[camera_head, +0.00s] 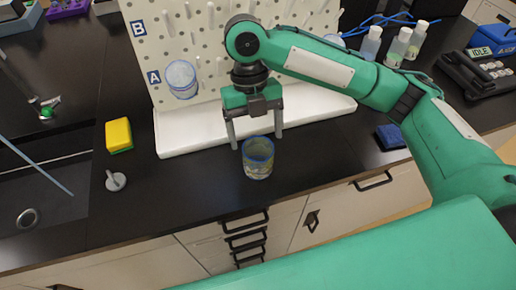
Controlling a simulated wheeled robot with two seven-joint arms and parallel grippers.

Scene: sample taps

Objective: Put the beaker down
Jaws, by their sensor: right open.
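The beaker (258,160) is a small clear vessel with a blue rim. It appears to stand upright on the black counter (205,180), near the front edge. My right gripper (256,138) is open, pointing down, with its two fingers spread just behind and above the beaker's rim in the picture. I cannot tell whether the fingers touch the beaker. My left gripper is not in view.
A white pegboard (215,45) with a second beaker (182,78) by the letter A stands behind. A yellow sponge (118,134) and a grey stopper-like piece (115,181) lie left, beside the sink (45,190). White bottles (371,42) stand at the back right.

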